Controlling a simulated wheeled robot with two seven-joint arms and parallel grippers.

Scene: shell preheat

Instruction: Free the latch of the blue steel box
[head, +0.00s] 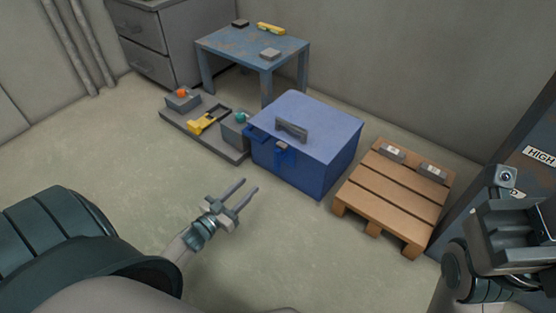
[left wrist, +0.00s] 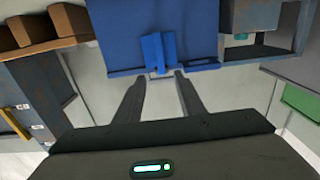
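The blue steel box (head: 325,127) stands on the floor with its lid down and a grey handle (head: 291,130) on top. Its latch (head: 283,151) is on the front face, near the top edge. In the left wrist view the blue box (left wrist: 118,30) fills the upper middle, and the blue latch (left wrist: 158,52) stands out just beyond the fingertips. My left gripper (head: 249,184) is open and empty, in front of the box and apart from it; its fingers (left wrist: 158,77) point at the latch area. My right gripper (head: 500,182) is at the right edge, its finger opening unclear.
A wooden pallet (head: 392,188) with two small grey blocks lies right of the box. Left of it, a low grey platform (head: 196,139) holds a yellow clamp-like tool and knobbed blocks. A blue table (head: 238,44) stands behind. A dark cabinet (head: 520,140) is at right. Front floor is clear.

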